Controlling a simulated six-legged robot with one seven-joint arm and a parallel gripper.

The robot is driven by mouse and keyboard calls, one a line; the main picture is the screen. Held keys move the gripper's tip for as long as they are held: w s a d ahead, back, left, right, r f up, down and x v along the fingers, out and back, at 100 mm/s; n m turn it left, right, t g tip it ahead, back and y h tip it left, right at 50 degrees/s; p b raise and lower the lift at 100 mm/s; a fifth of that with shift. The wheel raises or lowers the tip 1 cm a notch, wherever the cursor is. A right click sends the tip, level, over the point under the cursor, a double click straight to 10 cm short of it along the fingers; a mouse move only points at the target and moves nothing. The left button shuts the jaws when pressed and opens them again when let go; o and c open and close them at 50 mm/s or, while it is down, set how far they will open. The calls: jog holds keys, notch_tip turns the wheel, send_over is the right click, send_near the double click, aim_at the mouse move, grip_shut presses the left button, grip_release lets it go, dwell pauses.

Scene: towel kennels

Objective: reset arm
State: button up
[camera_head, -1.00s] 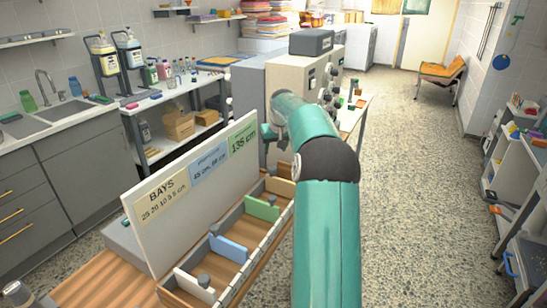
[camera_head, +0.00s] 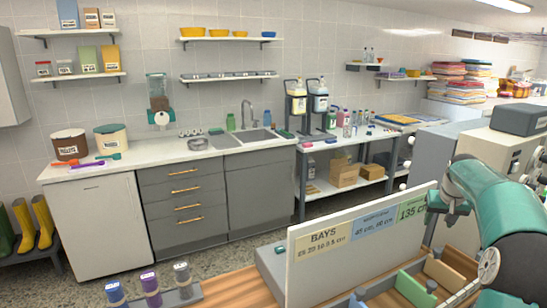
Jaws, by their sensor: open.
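My teal arm (camera_head: 490,190) comes in from the right edge and bends at a dark joint. My gripper (camera_head: 441,212) is the small grey end of the arm, low beside the right end of the white sign board. It looks open and empty, with nothing seen between its fingers. The fingers are small and partly hard to make out against the board and the grey units behind. The sign board (camera_head: 330,270) reads "BAYS" and stands upright along a wooden divided tray.
The wooden tray (camera_head: 455,275) has coloured dividers. Grey cabinets (camera_head: 440,145) stand behind my arm. Speckled floor shows between.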

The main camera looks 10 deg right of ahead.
jog(key=s+a+r+n, duration=0.1)
jog(key=s+a+r, duration=0.25)
jog(key=a, duration=0.55)
jog(key=s+a+r+n, duration=0.15)
jog(key=s+a, duration=0.25)
jog(key=a, duration=0.5)
jog(key=s+a+r, duration=0.3)
jog(key=s+a, duration=0.1)
jog(key=a, duration=0.5)
jog(key=s+a+f+n+y, duration=0.1)
jog(key=s+a+f, duration=0.2)
jog(key=s+a, duration=0.3)
jog(key=s+a+f+t+y, duration=0.1)
jog(key=s+a+f, duration=0.3)
jog(key=s, duration=1)
jog(key=a, duration=0.2)
jog(key=shift+s+a+f+n+t, duration=0.15)
jog(key=shift+a+n+t, duration=0.15)
jog(key=shift+a+n, duration=0.1)
